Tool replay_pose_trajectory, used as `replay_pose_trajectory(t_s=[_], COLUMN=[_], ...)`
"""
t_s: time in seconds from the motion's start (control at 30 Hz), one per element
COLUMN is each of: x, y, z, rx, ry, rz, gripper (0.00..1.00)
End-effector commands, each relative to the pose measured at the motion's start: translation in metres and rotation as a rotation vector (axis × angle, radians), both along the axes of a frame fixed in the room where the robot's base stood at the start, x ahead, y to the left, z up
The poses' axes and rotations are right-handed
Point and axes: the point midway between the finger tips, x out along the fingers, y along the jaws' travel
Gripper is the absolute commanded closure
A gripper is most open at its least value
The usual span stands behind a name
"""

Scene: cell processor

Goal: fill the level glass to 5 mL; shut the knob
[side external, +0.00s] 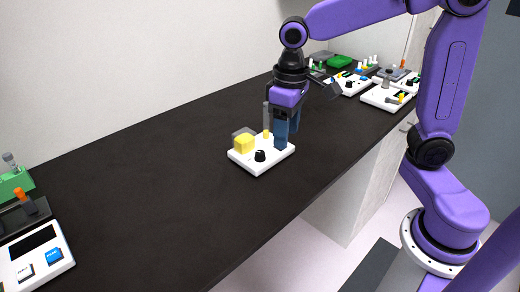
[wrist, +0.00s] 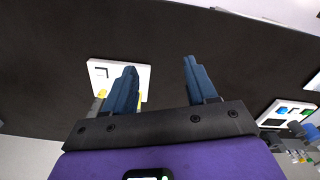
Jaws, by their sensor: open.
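A white base plate (side external: 257,170) sits on the dark counter. It carries a clear box (side external: 244,141) with yellow liquid, a black knob (side external: 260,156) near its front edge, and a grey upright level glass (side external: 266,116) with yellow at its foot. The liquid level against any marks is too small to read. My gripper (side external: 287,138) is open over the plate's right side, close to the level glass and right of the knob.
Several white devices (side external: 387,97) and a green block (side external: 340,61) stand at the counter's far end. A white device with a dark screen (side external: 38,258) is at the near left. The counter (side external: 150,190) around the base plate is clear; its front edge lies to the right.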

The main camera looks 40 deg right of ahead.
Motion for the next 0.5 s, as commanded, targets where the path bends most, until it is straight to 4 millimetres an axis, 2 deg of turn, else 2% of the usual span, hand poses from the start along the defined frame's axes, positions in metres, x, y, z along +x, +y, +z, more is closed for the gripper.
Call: replay_pose_trajectory(t_s=[0.03,0.1,0.23,0.4,0.5], x=[0.020,0.044,0.085,0.121,0.131], y=[-0.003,-0.008,-0.023,-0.043,-0.050], z=[0.002,0.006,0.011,0.015,0.016], rx=[-0.001,-0.002,-0.004,-0.005,-0.005], ry=[0.002,0.004,0.008,0.011,0.012], rz=[-0.070,-0.166,-0.333,-0.488,-0.538], gripper=[0.43,0.43,0.43,0.43,0.43])
